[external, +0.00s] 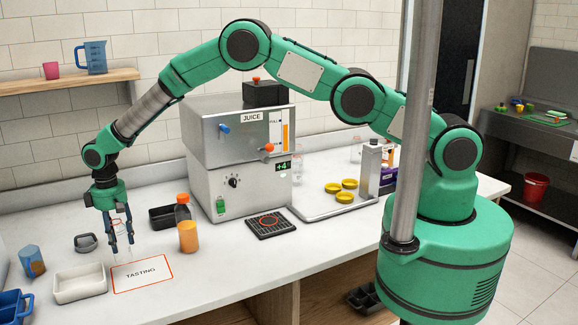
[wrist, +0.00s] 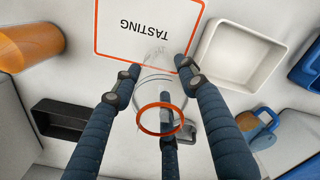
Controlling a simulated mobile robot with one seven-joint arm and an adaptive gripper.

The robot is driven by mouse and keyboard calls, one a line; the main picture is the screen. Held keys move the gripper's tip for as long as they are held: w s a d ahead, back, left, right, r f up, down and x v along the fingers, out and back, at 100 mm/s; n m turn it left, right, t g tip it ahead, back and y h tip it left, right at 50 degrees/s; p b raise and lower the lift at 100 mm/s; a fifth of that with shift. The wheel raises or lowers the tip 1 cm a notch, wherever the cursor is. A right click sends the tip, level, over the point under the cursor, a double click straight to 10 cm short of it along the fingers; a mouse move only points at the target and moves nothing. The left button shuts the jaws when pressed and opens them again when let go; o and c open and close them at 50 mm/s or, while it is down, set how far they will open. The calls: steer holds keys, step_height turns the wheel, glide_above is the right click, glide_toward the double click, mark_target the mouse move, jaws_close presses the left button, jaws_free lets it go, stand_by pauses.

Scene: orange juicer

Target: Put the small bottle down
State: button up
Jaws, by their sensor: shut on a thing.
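The small bottle is clear, with an orange-red rim at its mouth. It shows in the wrist view (wrist: 161,119) and faintly between the fingers in the external view (external: 121,226). My gripper (external: 121,243) points down at the left of the counter, its three dark fingers shut around the bottle; they also show in the wrist view (wrist: 158,80). The bottle looks about upright and low over the counter, beside the white TASTING card (external: 142,274). In the wrist view its far end overlaps the card's (wrist: 147,26) edge. I cannot tell whether its base touches the counter.
A white tray (external: 80,284) lies left of the card. A grey item (external: 86,242), a black tray (external: 163,217) and an orange-filled container (external: 188,237) stand nearby. The juice machine (external: 238,165) stands behind, right.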

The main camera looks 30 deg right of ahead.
mark_target(114, 217)
stand_by(0.3)
steer(key=shift+f, duration=1.7)
steer(key=shift+f, duration=0.2)
steer(key=o, duration=0.9)
steer(key=shift+o, duration=0.2)
steer(key=shift+r, duration=0.15)
step_height(114, 217, up, 12)
steer(key=shift+r, duration=0.1)
